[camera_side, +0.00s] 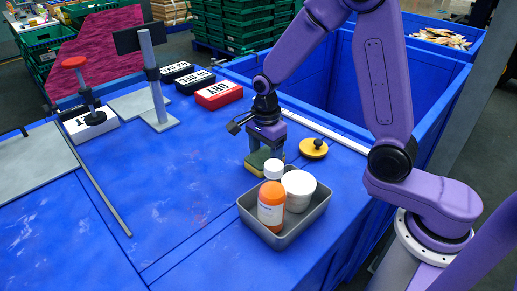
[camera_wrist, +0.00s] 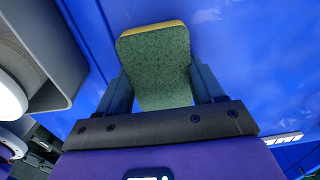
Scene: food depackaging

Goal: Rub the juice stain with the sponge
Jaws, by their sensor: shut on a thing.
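My gripper (camera_side: 262,150) is shut on a sponge (camera_side: 256,163), green with a yellow layer, just behind the grey tray. In the wrist view the sponge's green face (camera_wrist: 157,62) fills the space between my two fingers (camera_wrist: 162,90), with a yellow edge along its far end. I cannot tell whether the sponge touches the table. A faint reddish stain (camera_side: 200,219) shows on the blue table, left of the tray and away from the sponge.
The grey tray (camera_side: 246,216) holds an orange bottle (camera_side: 271,208), a white-capped bottle (camera_side: 273,169) and a white tub (camera_side: 299,190). A yellow knobbed disc (camera_side: 313,149) lies right of my gripper. Date blocks (camera_side: 218,95) and a metal stand (camera_side: 158,90) are farther back. The table's left-front is mostly clear.

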